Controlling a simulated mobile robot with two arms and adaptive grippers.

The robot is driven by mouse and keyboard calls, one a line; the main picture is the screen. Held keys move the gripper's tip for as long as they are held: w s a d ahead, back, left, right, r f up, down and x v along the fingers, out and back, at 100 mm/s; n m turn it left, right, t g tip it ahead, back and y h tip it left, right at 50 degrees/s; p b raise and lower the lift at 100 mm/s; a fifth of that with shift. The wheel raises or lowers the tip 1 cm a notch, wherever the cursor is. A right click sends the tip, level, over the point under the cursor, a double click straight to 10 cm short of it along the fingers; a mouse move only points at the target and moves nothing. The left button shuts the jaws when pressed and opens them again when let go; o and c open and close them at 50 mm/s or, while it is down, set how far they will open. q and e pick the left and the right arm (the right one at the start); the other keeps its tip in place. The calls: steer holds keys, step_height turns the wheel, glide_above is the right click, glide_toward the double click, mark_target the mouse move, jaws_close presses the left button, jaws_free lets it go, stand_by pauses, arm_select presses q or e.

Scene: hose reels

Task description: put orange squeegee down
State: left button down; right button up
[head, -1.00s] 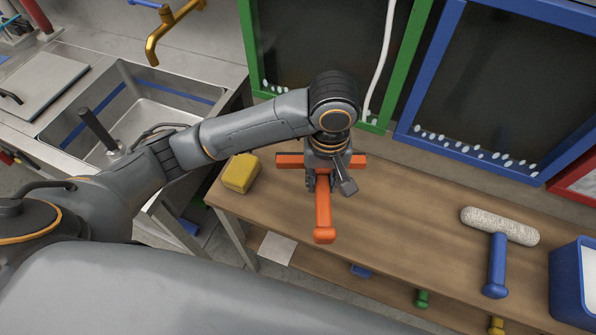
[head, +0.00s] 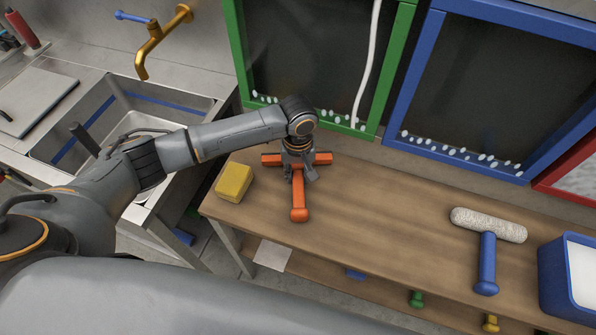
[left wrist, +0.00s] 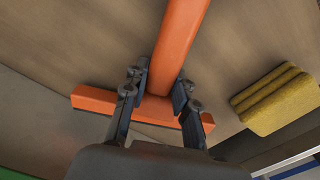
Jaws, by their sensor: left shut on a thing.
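The orange squeegee (head: 299,205) is T-shaped, with its handle pointing toward the front edge of the wooden table (head: 375,205). My left gripper (head: 299,175) is over it from above, shut on it where the handle meets the crossbar. In the left wrist view the two fingers (left wrist: 160,95) stand on either side of the orange handle (left wrist: 180,40), with the crossbar (left wrist: 150,108) just beneath. The squeegee is at or very close to the tabletop; I cannot tell whether it touches. My right gripper does not show.
A yellow sponge (head: 233,182) lies left of the squeegee. A roller with a blue handle (head: 487,262) and a blue bin (head: 567,270) are at the right. A sink (head: 120,125) is at the left. The table's middle is clear. Framed screens (head: 500,75) stand behind.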

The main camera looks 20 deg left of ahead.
mark_target(298, 173)
arm_select(q)
steer(key=shift+f, duration=0.15)
steer(key=c, duration=1.1)
jaws_free()
steer(key=shift+o, duration=0.2)
step_height(298, 173, up, 12)
steer(key=b, duration=0.1)
steer(key=shift+r, duration=0.2)
